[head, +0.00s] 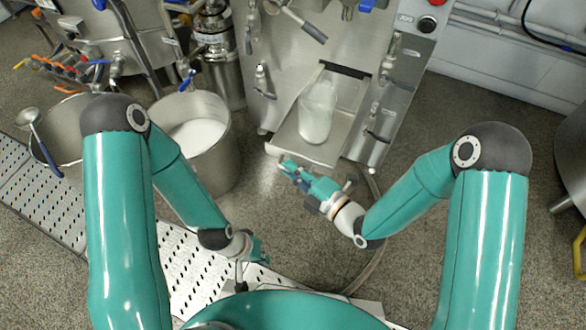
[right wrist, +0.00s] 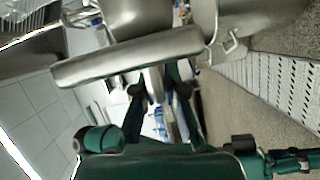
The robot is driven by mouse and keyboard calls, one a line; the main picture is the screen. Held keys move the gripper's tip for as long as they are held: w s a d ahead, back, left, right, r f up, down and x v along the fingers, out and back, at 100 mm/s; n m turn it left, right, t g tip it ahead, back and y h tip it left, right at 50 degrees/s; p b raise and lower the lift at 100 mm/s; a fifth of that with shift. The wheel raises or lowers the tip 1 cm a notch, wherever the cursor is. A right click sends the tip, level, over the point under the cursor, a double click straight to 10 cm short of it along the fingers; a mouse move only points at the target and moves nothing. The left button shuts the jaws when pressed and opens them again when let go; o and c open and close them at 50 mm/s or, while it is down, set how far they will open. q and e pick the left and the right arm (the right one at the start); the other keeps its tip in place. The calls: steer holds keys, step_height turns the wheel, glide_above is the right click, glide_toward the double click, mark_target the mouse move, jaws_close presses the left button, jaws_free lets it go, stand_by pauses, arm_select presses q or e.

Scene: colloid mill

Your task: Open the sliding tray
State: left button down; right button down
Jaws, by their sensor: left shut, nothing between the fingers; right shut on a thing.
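The sliding tray (head: 330,153) is a flat metal shelf that sticks out from the front of the steel machine, below a dark slot. A clear container with pale contents (head: 317,112) stands on it. My right gripper (head: 284,165) is at the tray's front left edge, shut on the tray; in the right wrist view its fingers (right wrist: 160,82) meet the long metal front edge of the tray (right wrist: 110,62). The exact contact is partly hidden by the fingers. My left gripper (head: 262,258) is shut and empty, low in the head view, away from the tray.
A steel pot with white contents (head: 226,150) stands left of the tray. Another pot with a ladle (head: 30,120) is further left. A perforated metal platform (head: 185,270) lies in front. A hose (head: 378,245) runs along the floor right of my right gripper.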

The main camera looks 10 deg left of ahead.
steer(key=c, duration=1.4)
jaws_free()
steer(key=shift+d+f, duration=0.2)
steer(key=shift+f, duration=0.05)
steer(key=shift+o, duration=0.8)
steer(key=shift+r, duration=0.1)
steer(key=v, duration=0.7)
steer(key=shift+s+d, duration=0.15)
steer(key=s+d+f+m+g+h, duration=0.1)
steer(key=d+f+m+g+h, duration=0.1)
steer(key=d+f+m+h, duration=0.4)
steer(key=s+d+f+m+g+h, duration=0.1)
steer(key=s+d+f+m+g, duration=0.1)
steer(key=f+m, duration=0.7)
steer(key=s+d+f+m+g+h, duration=0.3)
steer(key=s+d+f+m+g, duration=0.2)
steer(key=s+m, duration=0.6)
step_height(320, 180, up, 33)
steer(key=w+m+p, duration=0.2)
steer(key=p, duration=3.1)
steer(key=shift+a+g, duration=0.2)
steer(key=shift+g, duration=0.1)
